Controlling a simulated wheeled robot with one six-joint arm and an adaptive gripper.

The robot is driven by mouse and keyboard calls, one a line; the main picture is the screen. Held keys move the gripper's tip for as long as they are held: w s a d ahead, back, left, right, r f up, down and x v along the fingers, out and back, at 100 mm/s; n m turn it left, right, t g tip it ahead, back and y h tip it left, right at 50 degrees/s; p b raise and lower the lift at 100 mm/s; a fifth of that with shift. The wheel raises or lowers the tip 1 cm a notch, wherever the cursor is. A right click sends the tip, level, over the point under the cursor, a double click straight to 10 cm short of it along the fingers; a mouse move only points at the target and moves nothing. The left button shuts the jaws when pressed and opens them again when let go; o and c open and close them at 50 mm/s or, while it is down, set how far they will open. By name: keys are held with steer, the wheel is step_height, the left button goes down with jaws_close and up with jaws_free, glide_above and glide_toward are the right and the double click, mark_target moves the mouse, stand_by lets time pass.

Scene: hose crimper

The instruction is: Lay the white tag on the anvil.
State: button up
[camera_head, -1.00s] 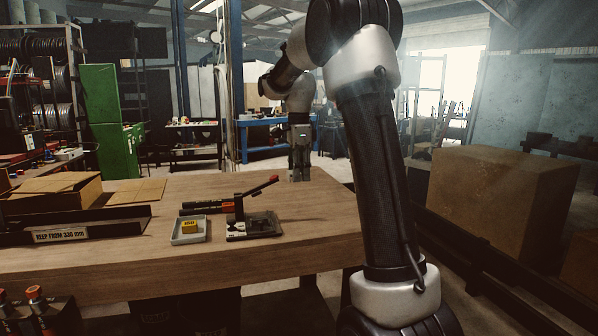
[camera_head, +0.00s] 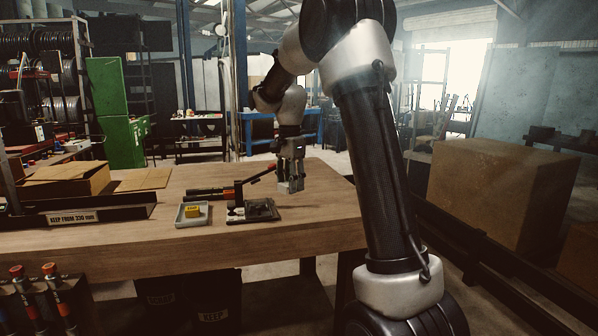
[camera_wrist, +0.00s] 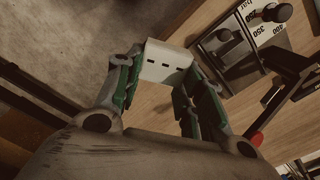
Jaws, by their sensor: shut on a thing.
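My gripper (camera_head: 290,178) is shut on the white tag (camera_wrist: 168,62). In the wrist view the tag sits between the two green-lined fingers and shows a few small dark marks. In the head view the tag (camera_head: 292,187) shows at the fingertips, to the right of the crimper and apart from it. The crimper (camera_head: 262,208) has a dark base plate and a raised lever with a red end. In the wrist view its base plate (camera_wrist: 240,42) lies to the right of the tag, with a number scale beside it. I cannot tell which part is the anvil.
The raised red-ended lever (camera_head: 264,172) is close to my gripper's left side. A long dark rack (camera_head: 120,212) lies further left. The table (camera_head: 320,220) is clear to the right.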

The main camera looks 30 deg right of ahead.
steer(key=a+f+n, duration=0.3)
steer(key=f+n, duration=0.1)
steer(key=a+f+n, duration=0.3)
steer(key=f+n, duration=0.1)
steer(key=n, duration=0.1)
steer(key=s+a+f+n, duration=0.1)
steer(key=a+f+n, duration=0.3)
steer(key=shift+f+n, duration=0.1)
steer(key=shift+n, duration=0.2)
steer(key=shift+s+a+f+n, duration=0.3)
steer(key=shift+a+f+n, duration=0.5)
steer(key=shift+n, duration=0.2)
steer(key=shift+d, duration=0.15)
